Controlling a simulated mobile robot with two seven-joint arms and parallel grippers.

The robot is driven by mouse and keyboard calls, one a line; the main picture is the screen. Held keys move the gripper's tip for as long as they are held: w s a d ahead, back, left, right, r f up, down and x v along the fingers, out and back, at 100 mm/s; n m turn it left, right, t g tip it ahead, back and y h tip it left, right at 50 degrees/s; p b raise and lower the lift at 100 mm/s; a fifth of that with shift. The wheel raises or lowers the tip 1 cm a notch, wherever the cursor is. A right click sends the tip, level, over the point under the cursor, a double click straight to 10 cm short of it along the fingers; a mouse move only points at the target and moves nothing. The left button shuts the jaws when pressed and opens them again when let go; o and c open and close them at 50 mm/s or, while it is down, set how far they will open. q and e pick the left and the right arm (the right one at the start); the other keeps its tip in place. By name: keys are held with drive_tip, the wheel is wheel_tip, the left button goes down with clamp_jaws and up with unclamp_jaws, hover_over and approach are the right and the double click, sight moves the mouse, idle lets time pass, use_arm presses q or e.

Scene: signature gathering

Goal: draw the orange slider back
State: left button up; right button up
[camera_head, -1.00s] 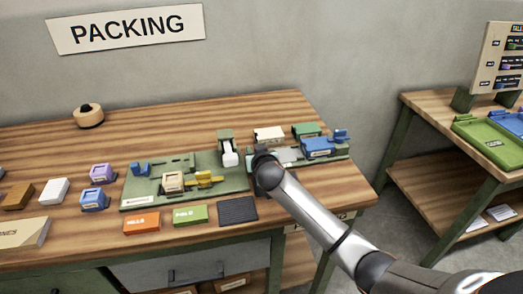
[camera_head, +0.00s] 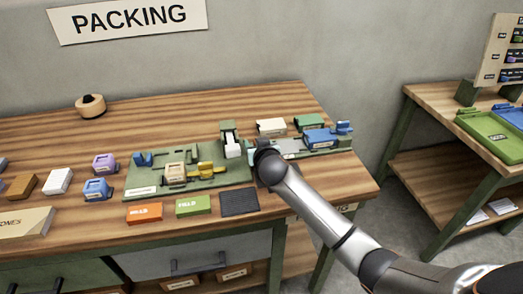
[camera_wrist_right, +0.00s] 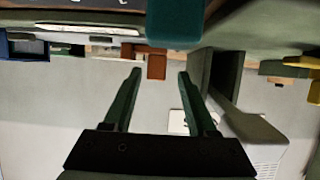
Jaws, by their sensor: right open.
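A small orange-brown block (camera_wrist_right: 156,66), which looks like the orange slider, shows in the right wrist view just beyond and between my fingertips. I cannot make it out in the head view, where my right arm covers that spot. My right gripper (camera_wrist_right: 159,76) is open, its two dark green fingers apart with nothing between them. In the head view my right wrist is over the right end of the green fixture board (camera_head: 140,190), beside the white lever (camera_head: 233,147), and hides the fingertips. My left gripper is not in view.
A dark teal block (camera_wrist_right: 175,22) hangs into the top of the right wrist view. Orange (camera_head: 145,212) and green (camera_head: 193,205) boxes and a dark pad (camera_head: 239,202) lie along the front. A blue part (camera_head: 319,139) sits to the right.

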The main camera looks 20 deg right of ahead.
drive_tip(key=v, duration=1.1)
drive_tip(key=shift+a, duration=0.1)
